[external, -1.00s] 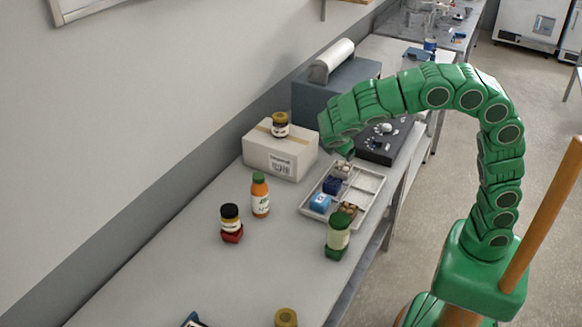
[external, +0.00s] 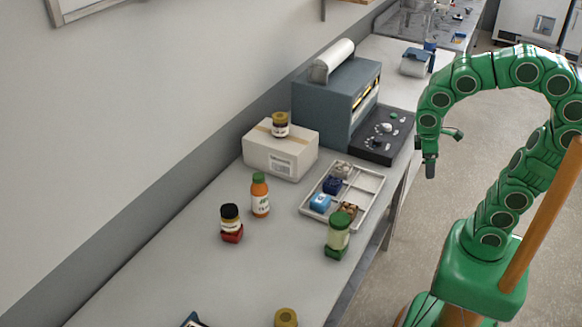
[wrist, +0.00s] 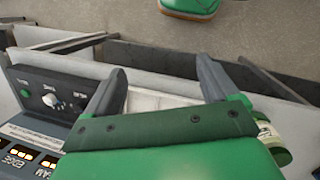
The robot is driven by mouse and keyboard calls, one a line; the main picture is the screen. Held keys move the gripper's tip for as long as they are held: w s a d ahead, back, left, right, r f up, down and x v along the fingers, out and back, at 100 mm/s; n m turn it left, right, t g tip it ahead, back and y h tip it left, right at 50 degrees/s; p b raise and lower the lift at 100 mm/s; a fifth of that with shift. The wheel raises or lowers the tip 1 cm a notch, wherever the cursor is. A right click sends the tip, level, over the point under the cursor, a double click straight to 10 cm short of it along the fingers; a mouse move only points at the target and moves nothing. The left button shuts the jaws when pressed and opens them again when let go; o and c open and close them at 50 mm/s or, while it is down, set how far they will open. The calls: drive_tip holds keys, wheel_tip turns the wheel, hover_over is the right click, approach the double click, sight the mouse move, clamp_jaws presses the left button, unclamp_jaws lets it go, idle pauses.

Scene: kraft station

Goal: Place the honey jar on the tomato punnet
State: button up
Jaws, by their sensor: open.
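A black-lidded jar (external: 230,217) stands upright on a small red block-like thing (external: 232,237), which may be the tomato punnet. A gold-lidded dark jar (external: 280,124) stands on the cardboard box (external: 270,160). Another gold-lidded jar (external: 286,317) is cut off at the bottom edge. I cannot tell for certain which jar is the honey. My gripper (external: 443,152) is open and empty, out past the table's right edge and apart from all the jars. In the wrist view its two dark fingers (wrist: 163,85) are spread with nothing held between them.
An orange bottle (external: 260,195) stands beside the black-lidded jar. A green-lidded jar (external: 339,231) stands on a green base near a divided tray (external: 368,184) of small packets. A grey-blue machine (external: 325,97) stands behind the box.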

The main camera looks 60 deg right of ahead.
drive_tip(key=s+a+f+m+y, duration=0.1)
drive_tip(key=s+m+y, duration=0.1)
drive_tip(key=s, duration=0.6)
drive_tip(key=shift+s+a+f+m, duration=0.2)
drive_tip(key=shift+a+f+m, duration=0.2)
drive_tip(key=shift+m, duration=0.4)
